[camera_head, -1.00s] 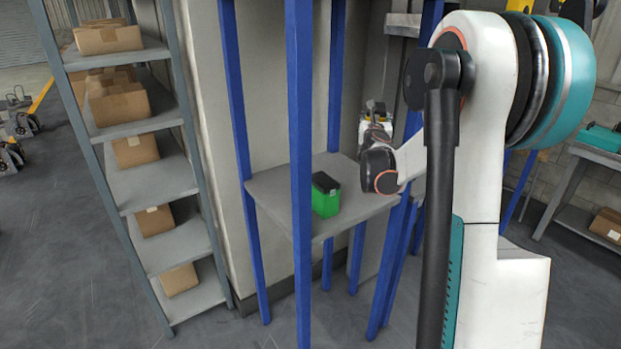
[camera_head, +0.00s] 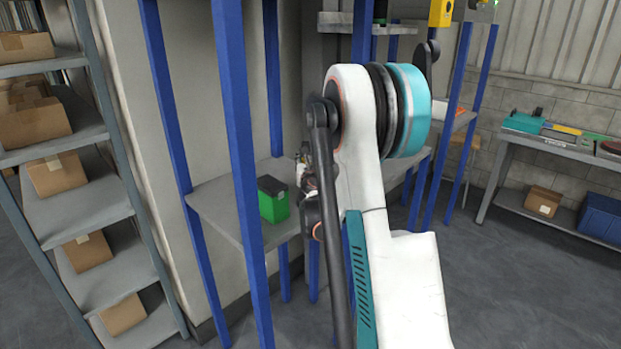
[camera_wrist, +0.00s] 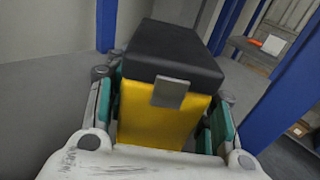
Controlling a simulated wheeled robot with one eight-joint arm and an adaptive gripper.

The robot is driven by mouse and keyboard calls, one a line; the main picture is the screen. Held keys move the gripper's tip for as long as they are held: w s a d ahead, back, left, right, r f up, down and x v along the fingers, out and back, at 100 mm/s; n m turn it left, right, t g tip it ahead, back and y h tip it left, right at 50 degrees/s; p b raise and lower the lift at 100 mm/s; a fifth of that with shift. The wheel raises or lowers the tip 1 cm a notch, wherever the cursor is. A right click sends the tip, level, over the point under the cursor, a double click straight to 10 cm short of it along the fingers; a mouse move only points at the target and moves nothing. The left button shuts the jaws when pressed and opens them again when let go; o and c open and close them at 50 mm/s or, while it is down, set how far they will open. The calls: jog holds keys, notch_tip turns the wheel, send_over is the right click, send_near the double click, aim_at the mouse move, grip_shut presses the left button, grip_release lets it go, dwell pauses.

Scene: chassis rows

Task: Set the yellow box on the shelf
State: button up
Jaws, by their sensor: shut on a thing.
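The yellow box (camera_wrist: 150,115) has a black lid and a grey latch and fills the middle of the wrist view. My gripper (camera_wrist: 165,100) is shut on it, with a teal-padded finger on each side. In the head view my gripper (camera_head: 304,170) is mostly hidden behind my arm, beside the shelf, and the yellow box cannot be made out clearly. The grey shelf board (camera_head: 215,205) stands between blue posts. A green box (camera_head: 273,205) with a black lid sits on it, just left of my gripper. I cannot tell whether the yellow box touches the board.
Blue posts (camera_head: 240,150) stand in front of and around the board. A grey rack (camera_head: 70,205) with cardboard boxes is on the left. A workbench (camera_head: 560,150) with tools stands at the right. Open floor (camera_head: 510,290) lies at lower right.

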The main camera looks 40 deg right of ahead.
jog(key=shift+f+b, duration=0.85)
jog(key=shift+f, duration=1.5)
jog(key=shift+r, duration=0.1)
jog(key=o, duration=1.2)
jog(key=shift+f, duration=0.2)
jog(key=o, duration=0.5)
jog(key=shift+c, duration=0.2)
jog(key=shift+r, duration=0.1)
jog(key=shift+r, duration=0.1)
jog(key=p+v, duration=0.2)
jog(key=v, duration=1)
jog(key=shift+p, duration=0.35)
